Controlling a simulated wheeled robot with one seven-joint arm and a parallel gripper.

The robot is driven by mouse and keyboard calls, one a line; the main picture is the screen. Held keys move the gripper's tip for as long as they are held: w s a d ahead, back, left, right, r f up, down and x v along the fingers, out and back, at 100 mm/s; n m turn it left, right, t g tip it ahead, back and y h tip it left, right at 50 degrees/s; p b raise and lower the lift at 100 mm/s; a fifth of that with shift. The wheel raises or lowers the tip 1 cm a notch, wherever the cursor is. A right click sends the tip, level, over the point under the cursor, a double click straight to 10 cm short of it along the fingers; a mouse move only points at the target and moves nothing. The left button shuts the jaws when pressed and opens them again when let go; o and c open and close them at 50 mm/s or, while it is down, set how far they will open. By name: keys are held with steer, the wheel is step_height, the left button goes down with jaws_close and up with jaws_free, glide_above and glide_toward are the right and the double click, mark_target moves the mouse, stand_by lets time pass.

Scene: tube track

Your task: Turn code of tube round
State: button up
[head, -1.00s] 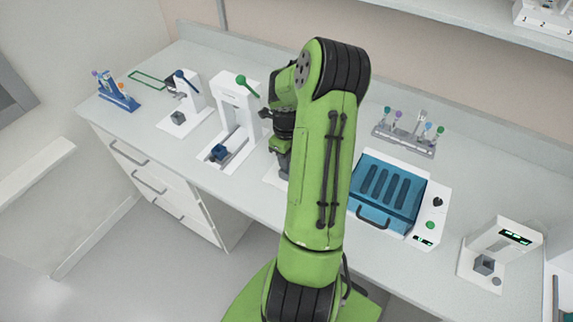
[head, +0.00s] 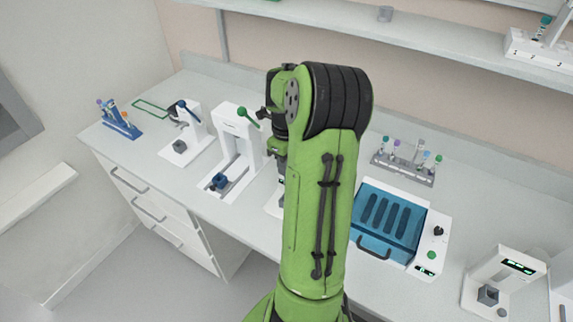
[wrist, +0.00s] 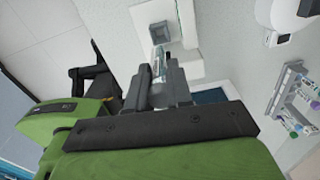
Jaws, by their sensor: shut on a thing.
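My gripper (wrist: 157,88) shows in the wrist view, its two dark fingers closed on a small clear tube (wrist: 158,63). The tube sticks out past the fingertips, towards a white device with a grey block (wrist: 153,32). I cannot make out a code on the tube, and the fingers hide part of it. In the head view my arm covers the gripper's fingertips and the tube.
A grey rack (head: 403,169) with several capped tubes stands behind the blue-lidded device (head: 388,215). White devices with a blue lever (head: 184,135) and a green lever (head: 232,150) stand left. A blue rack (head: 120,122) is far left. A display device (head: 503,278) stands right.

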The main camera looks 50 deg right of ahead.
steer(key=shift+f+b, duration=4.05)
steer(key=shift+f, duration=0.75)
steer(key=shift+r, duration=0.1)
steer(key=n, duration=0.4)
steer(key=shift+p, duration=0.4)
steer(key=n, duration=0.6)
steer(key=shift+p, duration=0.4)
steer(key=n, duration=1)
